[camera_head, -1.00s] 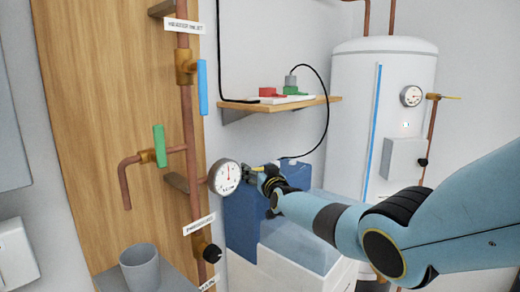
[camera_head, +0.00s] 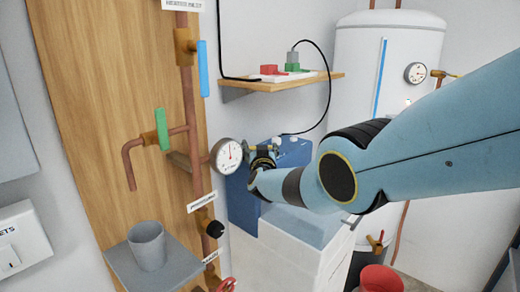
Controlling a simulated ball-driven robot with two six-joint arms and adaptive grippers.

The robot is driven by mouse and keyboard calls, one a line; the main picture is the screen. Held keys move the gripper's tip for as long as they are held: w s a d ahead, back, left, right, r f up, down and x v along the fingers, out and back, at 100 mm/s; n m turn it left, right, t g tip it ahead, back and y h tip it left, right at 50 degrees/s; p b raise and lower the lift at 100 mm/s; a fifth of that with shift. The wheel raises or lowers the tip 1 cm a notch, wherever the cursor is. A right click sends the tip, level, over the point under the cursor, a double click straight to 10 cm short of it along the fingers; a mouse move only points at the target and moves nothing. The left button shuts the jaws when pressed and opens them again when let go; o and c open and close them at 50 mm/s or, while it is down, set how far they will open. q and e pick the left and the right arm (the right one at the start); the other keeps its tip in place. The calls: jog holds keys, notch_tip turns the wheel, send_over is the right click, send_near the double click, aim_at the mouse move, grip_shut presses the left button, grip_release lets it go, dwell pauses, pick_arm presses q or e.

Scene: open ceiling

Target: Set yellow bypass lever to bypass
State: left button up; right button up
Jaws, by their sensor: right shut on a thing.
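My right gripper (camera_head: 264,158) is at the end of the blue arm reaching in from the right, just right of the round white gauge (camera_head: 227,156) on the copper pipe. It is shut on a small yellow lever (camera_head: 252,147), which is mostly hidden by the fingers. Only a yellowish strip shows at the fingertips, so its exact angle cannot be told. No bypass label can be read. My left gripper is not in view.
A blue lever (camera_head: 203,68) and a green lever (camera_head: 162,129) are on the pipework at left. A wooden shelf (camera_head: 285,84) holds red and green items. A grey cup (camera_head: 147,244) stands on a grey ledge. A white tank (camera_head: 350,62) and a red bucket (camera_head: 381,279) are at right.

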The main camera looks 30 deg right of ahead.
jog(key=shift+f, duration=0.2)
jog(key=o, duration=1.7)
jog(key=shift+s+a+r, duration=0.1)
jog(key=shift+s+r, duration=0.05)
jog(key=shift+s, duration=0.05)
jog(key=shift+w, duration=0.1)
jog(key=shift+s+a, duration=0.2)
jog(key=shift+s, duration=0.3)
jog(key=shift+v, duration=3.25)
